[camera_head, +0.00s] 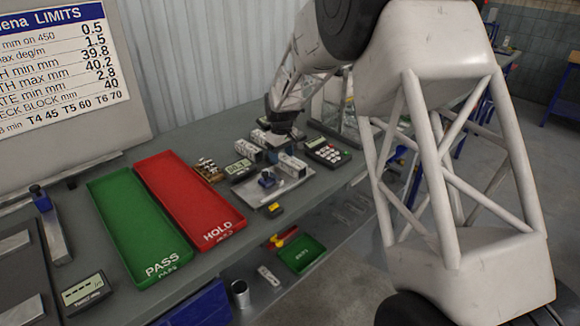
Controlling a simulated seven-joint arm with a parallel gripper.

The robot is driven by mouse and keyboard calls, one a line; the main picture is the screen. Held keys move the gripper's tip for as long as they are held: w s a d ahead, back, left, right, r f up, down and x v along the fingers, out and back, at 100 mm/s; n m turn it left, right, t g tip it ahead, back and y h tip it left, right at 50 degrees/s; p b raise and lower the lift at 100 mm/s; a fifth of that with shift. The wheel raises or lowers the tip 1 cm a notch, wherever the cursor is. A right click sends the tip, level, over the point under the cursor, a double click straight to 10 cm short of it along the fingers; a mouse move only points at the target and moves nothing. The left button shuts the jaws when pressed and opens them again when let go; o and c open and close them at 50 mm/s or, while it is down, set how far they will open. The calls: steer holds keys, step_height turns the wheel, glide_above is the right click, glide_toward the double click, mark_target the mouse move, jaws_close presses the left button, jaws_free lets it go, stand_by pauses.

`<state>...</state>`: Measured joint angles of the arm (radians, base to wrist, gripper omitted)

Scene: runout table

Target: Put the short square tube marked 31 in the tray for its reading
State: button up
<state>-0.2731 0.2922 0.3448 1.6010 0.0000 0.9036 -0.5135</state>
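Several short pale square-section pieces stand on the table by my gripper: one at the front right (291,164), one at the left (248,150) and one behind (268,138). No mark 31 is readable on any of them. My gripper (283,138) is low over this group, small and dark, and its fingers are not clear. I cannot tell whether it touches or holds a piece. The green PASS tray (135,222) and the red HOLD tray (185,200) lie side by side to the left, both empty.
A limits sign (50,60) stands at the back left. A readout (238,167), a keypad device (327,152) and a blue-knobbed plate fixture (268,182) surround the pieces. Another readout (85,293) lies front left. A small green bin (301,253) sits on the lower shelf. My arm covers the right side.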

steer(key=c, duration=1)
steer(key=shift+o, duration=0.2)
steer(key=shift+r, duration=0.15)
steer(key=shift+r, duration=1.4)
steer(key=shift+s+d+r, duration=0.1)
steer(key=shift+s+r, duration=0.1)
steer(key=shift+r, duration=0.1)
steer(key=s+d+r, duration=0.1)
steer(key=s+d, duration=0.3)
steer(key=s, duration=1.1)
steer(key=shift+r, duration=0.15)
